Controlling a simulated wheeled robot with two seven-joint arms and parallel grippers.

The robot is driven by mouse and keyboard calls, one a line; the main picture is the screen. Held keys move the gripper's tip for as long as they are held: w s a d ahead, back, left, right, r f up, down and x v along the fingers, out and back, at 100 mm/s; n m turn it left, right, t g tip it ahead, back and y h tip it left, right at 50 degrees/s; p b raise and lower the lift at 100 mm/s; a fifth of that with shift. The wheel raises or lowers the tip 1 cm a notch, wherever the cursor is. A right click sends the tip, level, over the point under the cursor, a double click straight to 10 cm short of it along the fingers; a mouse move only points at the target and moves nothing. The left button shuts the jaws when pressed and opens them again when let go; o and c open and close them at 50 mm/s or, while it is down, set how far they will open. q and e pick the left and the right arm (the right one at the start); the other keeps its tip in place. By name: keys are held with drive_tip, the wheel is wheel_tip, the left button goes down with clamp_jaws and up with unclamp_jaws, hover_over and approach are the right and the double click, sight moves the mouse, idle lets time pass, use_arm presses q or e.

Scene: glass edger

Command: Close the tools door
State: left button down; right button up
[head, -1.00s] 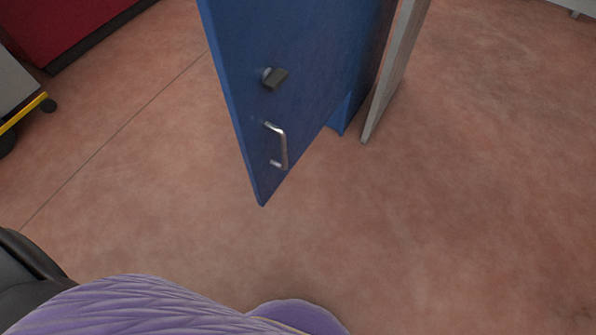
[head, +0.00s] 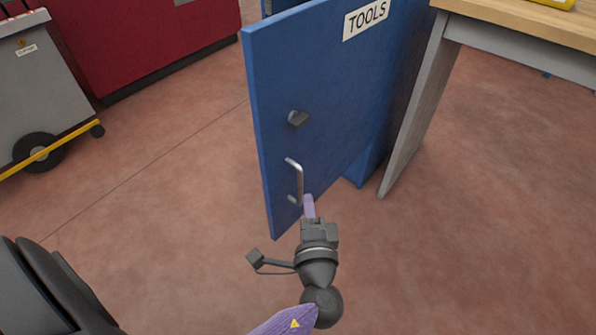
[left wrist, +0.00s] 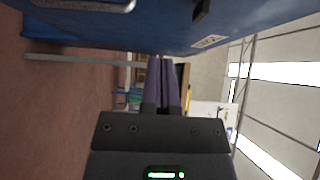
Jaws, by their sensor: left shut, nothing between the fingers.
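The blue tools door (head: 325,95) stands swung open in the head view, with a white TOOLS label (head: 366,18) near its top. A dark latch knob (head: 298,119) and a silver bar handle (head: 297,182) are on its face. My left gripper (head: 308,203) is shut and empty, its purple fingers close to the lower end of the handle; I cannot tell if they touch the door. In the left wrist view the shut fingers (left wrist: 161,85) point along the door's face (left wrist: 190,28), which fills the top. My right gripper is not in view.
A workbench with a wooden top (head: 520,22) and grey leg (head: 415,105) stands right of the door. A grey cart (head: 38,90) with a yellow bar and a red cabinet (head: 150,38) are at the left. The floor (head: 480,240) at the lower right is clear.

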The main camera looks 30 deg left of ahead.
use_arm(q)
drive_tip(key=b, duration=0.2)
approach(287, 147)
drive_tip(key=w, duration=0.4)
drive_tip(key=a, duration=0.1)
drive_tip(key=w+a, duration=0.1)
drive_tip(key=a, duration=0.1)
drive_tip(key=shift+a, duration=0.55)
